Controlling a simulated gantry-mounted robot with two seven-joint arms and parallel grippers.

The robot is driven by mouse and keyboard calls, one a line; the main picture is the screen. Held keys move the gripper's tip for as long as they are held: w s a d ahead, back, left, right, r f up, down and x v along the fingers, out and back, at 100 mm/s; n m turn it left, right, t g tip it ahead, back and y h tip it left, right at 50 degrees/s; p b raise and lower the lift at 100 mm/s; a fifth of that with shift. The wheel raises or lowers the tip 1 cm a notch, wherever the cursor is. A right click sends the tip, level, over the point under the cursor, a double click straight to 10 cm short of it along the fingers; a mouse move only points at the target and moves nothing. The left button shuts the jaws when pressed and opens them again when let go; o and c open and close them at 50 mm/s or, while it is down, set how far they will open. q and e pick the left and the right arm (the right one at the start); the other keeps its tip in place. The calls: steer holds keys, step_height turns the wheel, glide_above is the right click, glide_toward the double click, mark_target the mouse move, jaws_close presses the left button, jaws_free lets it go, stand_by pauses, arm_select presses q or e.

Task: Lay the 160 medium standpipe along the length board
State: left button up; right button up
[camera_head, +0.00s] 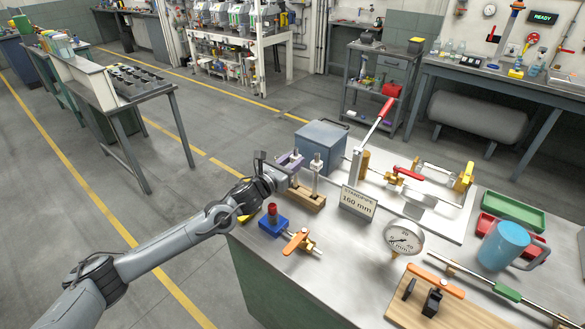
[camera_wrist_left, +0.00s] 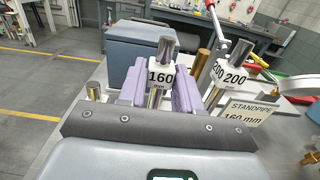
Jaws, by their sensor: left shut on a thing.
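The 160 standpipe (camera_wrist_left: 160,78) shows its white "160 mm" collar and metal tube in the left wrist view. My left gripper (camera_head: 290,161) is shut on it, with purple fingers on both sides of the tube. The pipe is upright at the wooden rack (camera_head: 308,200); its lower end is hidden, so I cannot tell whether it is seated. A second standpipe marked 200 (camera_wrist_left: 230,78) stands upright to its right, also seen in the head view (camera_head: 316,165). A wooden board (camera_head: 455,314) with black stops at the lower right may be the length board. My right gripper is out of view.
A sign (camera_head: 358,203) reading "STANDPIPE 160 mm" stands right of the rack. A blue-grey box (camera_head: 321,141) is behind. A dial gauge (camera_head: 404,240), blue mug (camera_head: 503,246), and orange-handled valve (camera_head: 298,242) stand nearby. Bare bench lies in front of the sign.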

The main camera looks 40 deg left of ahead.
arm_select(q)
step_height(320, 180, up, 13)
steer(key=p, duration=0.4)
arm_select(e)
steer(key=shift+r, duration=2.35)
arm_select(q)
steer(key=shift+r, duration=0.2)
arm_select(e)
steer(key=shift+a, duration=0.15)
